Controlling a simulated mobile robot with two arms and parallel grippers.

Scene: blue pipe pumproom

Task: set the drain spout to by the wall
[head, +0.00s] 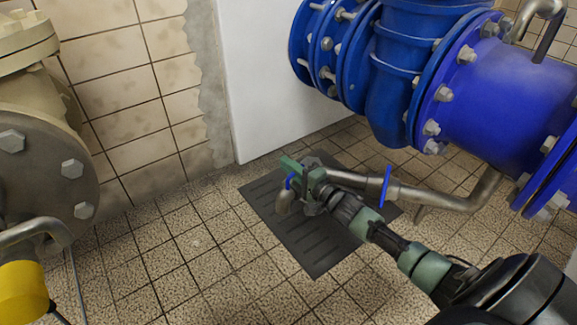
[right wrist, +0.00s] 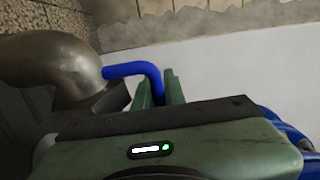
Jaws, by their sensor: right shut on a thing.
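The drain spout (head: 284,203) is a bent metal tube hanging over a dark floor grate, at the end of a metal pipe (head: 422,196). In the right wrist view the curved spout (right wrist: 48,62) fills the left side. A bent blue handle (right wrist: 130,69) runs from the spout to between the green fingers. My right gripper (head: 290,164) is above the spout, its arm coming from the lower right. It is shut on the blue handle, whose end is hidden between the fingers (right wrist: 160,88). My left gripper is not in view.
The dark slotted grate (head: 310,257) lies on the tiled floor. A white wall panel (head: 275,80) stands behind, with a tiled wall (head: 125,70) left of it. Big blue flanged pipes (head: 480,85) are at the upper right. A grey flange (head: 45,165) is at the left.

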